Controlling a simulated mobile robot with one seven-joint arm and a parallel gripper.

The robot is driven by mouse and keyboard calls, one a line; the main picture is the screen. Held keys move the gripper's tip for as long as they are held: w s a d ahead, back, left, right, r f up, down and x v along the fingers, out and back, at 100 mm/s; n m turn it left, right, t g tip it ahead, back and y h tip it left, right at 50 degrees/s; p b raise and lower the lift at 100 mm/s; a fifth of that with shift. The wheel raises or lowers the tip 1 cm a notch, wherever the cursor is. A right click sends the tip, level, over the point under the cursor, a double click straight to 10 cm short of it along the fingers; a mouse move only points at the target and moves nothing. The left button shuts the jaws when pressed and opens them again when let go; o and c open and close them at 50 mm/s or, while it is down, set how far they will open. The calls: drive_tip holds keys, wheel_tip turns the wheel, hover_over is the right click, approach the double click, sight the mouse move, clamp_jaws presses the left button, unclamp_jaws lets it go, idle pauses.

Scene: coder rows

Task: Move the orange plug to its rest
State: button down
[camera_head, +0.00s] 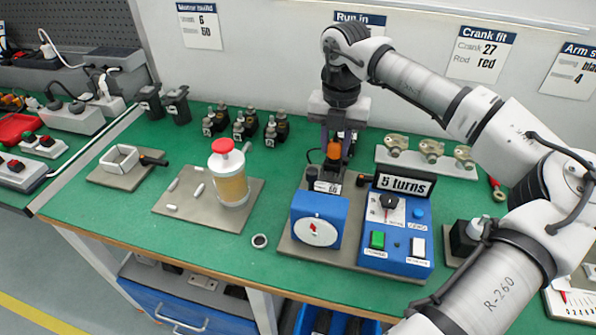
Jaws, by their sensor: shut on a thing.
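The orange plug (334,150) shows as a small orange patch between the fingers of my gripper (335,145). My gripper points down and is shut on the plug, just above a dark block with a white label (329,186). This block stands behind a blue box with a white dial (316,219). I cannot tell whether the plug touches the block, since the fingers hide most of it. No rest for the plug can be made out clearly.
A blue control box (397,235) with a "5 turns" display (403,184) stands right of the dial box. A metal rack with round fittings (430,152) is behind it. Several black coders (243,125) stand at the left.

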drive_tip(key=shift+r+p, duration=1.1)
drive_tip(key=shift+r, duration=1.05)
drive_tip(key=shift+r, duration=0.1)
drive_tip(key=shift+r+p, duration=0.95)
drive_tip(key=shift+r, duration=0.45)
drive_tip(key=s+a+b, duration=0.6)
drive_tip(key=s+a, duration=0.9)
drive_tip(key=shift+s+a, duration=0.2)
drive_tip(key=shift+a, duration=0.05)
drive_tip(key=shift+f, duration=0.1)
drive_tip(key=shift+f+b, duration=4.95)
drive_tip(key=shift+f, duration=0.65)
drive_tip(key=shift+f+b, duration=1.1)
drive_tip(key=shift+f, duration=0.15)
